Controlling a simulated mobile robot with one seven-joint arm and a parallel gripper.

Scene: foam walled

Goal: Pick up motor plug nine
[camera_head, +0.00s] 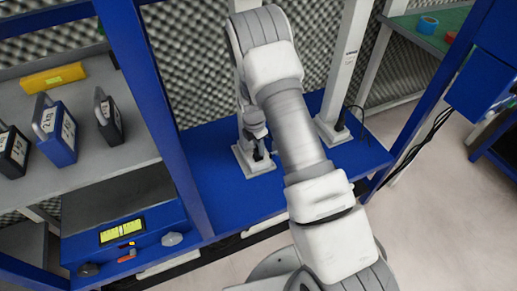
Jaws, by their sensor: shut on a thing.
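My gripper (258,147) is at the foot of the left white post, partly covered by my own arm. It is shut on a small dark thing that I take to be the motor plug, low beside the post's square base plate (253,168). The plug is too small and too hidden to read any number on it. A second white post (345,70) stands to the right, with a dark piece and a black cable (361,118) at its foot.
Both posts stand on a blue bench (225,200). On the left, a grey shelf (90,160) holds dark and blue weights (58,130) and a yellow block (53,78). A blue scale (122,232) with a lit display sits below. A blue upright (160,110) stands left of my arm.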

